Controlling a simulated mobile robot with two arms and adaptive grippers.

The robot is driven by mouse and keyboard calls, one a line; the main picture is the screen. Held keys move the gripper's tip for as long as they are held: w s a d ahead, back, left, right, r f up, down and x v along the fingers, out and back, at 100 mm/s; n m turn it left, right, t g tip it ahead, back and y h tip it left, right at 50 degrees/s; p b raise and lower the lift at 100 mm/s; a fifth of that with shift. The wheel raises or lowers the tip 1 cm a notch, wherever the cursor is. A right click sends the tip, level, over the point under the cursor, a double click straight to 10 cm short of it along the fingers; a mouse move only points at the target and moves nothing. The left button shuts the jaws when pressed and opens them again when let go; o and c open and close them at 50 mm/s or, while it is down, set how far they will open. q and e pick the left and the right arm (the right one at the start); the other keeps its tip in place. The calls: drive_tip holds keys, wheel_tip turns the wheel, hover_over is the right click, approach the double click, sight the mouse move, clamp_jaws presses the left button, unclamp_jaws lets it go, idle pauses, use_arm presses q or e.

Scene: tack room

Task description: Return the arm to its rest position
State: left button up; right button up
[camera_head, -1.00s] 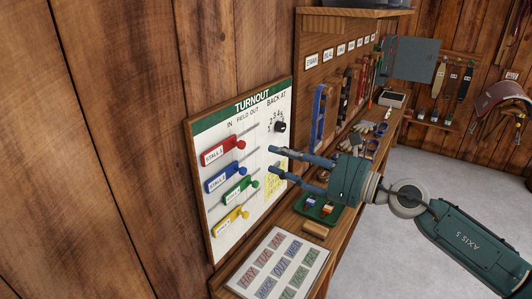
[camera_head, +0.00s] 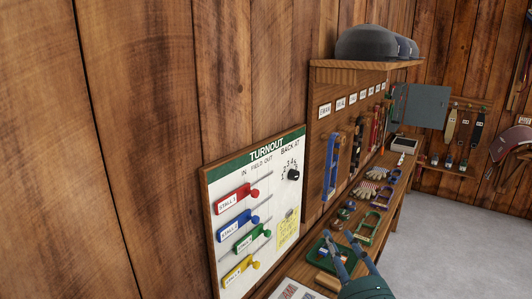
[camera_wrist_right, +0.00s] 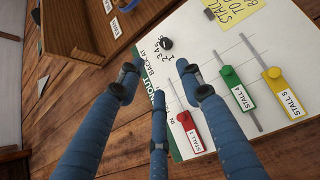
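My right gripper (camera_head: 340,238) is at the bottom of the head view, low over the bench. Its blue fingers are spread with nothing between them. In the right wrist view the fingers (camera_wrist_right: 159,85) are also apart and empty, with the turnout board behind them. The turnout board (camera_head: 209,184) leans at the wall, left of the gripper and apart from it in the head view. It carries red, blue, green and yellow stall sliders, a black dial (camera_head: 293,174) and a yellow note (camera_head: 287,229). My left gripper is not in view.
The bench (camera_head: 398,207) holds a green tray (camera_head: 313,258), gloves (camera_head: 365,190) and several small items near the gripper. A shelf (camera_head: 345,65) with dark helmets (camera_head: 365,42) hangs above. Open grey floor (camera_head: 440,240) lies to the right.

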drive_tip(key=s+d+f+m+g+h, duration=0.2)
drive_tip(key=s+d+f+m+g, duration=0.15)
drive_tip(key=s+f+m, duration=0.5)
drive_tip(key=s+d+f+m+g+h, duration=0.25)
drive_tip(key=s+f+g, duration=0.3)
drive_tip(key=f, duration=0.65)
drive_tip(key=s+a+f+m+g+y, duration=0.1)
drive_tip(key=s+f+m+g, duration=0.2)
drive_tip(key=s, duration=0.6)
drive_tip(key=s+a+f+m+g+y, duration=0.1)
drive_tip(key=s+a+f+m+g, duration=0.15)
drive_tip(key=s+f, duration=0.55)
drive_tip(key=s+f+n+g+b, duration=0.1)
drive_tip(key=s+f, duration=0.1)
drive_tip(key=f, duration=1)
drive_tip(key=s+f+g, duration=0.1)
drive_tip(key=s+f, duration=0.1)
drive_tip(key=f, duration=1)
drive_tip(key=s+d+f, duration=0.2)
drive_tip(key=s+f, duration=0.6)
drive_tip(key=f, duration=0.1)
drive_tip(key=s+d+f+g+b, duration=0.1)
drive_tip(key=s+d+f, duration=0.1)
drive_tip(key=s+f, duration=0.7)
drive_tip(key=shift+s+f, duration=0.15)
drive_tip(key=shift+f, duration=0.4)
